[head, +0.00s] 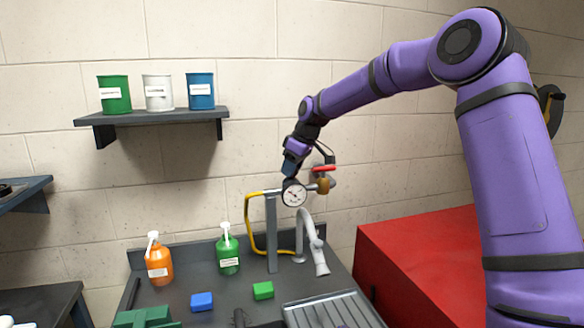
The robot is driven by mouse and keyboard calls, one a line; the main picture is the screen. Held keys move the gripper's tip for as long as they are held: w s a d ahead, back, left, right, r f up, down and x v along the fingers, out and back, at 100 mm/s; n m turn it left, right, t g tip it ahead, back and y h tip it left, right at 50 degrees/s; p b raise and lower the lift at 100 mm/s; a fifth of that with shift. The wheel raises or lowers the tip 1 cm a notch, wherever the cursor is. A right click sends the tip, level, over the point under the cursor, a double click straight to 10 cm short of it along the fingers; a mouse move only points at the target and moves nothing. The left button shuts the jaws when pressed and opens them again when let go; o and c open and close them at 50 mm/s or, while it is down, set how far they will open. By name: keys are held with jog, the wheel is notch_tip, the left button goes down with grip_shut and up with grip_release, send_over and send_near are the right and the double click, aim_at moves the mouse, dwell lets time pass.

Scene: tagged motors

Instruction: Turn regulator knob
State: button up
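The regulator stands on a grey post (271,236) at the back of the dark bench. Its round white dial gauge (294,194) faces me. To the right of the gauge are a brass-coloured part (324,186) and a flat red handle (323,168) above it. I cannot tell which part is the regulator knob. My purple arm reaches in from the right, and my gripper (290,176) points down just above and behind the gauge. Its fingertips are small and partly hidden by the gauge, so I cannot tell whether they touch anything or how far they are open.
A yellow hose (249,225) loops left of the post, and a grey faucet (312,245) stands right of it. An orange bottle (158,262), a green bottle (228,252), and blue (202,301) and green (263,290) blocks are on the bench. A red cabinet (420,255) stands right.

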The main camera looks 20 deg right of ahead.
jog(key=shift+m+t, duration=0.3)
jog(key=shift+m, duration=0.5)
jog(key=o, duration=0.9)
jog(key=shift+a+v, duration=0.2)
jog(key=shift+v, duration=5.2)
jog(key=shift+s+h, duration=0.1)
jog(key=shift+h, duration=0.2)
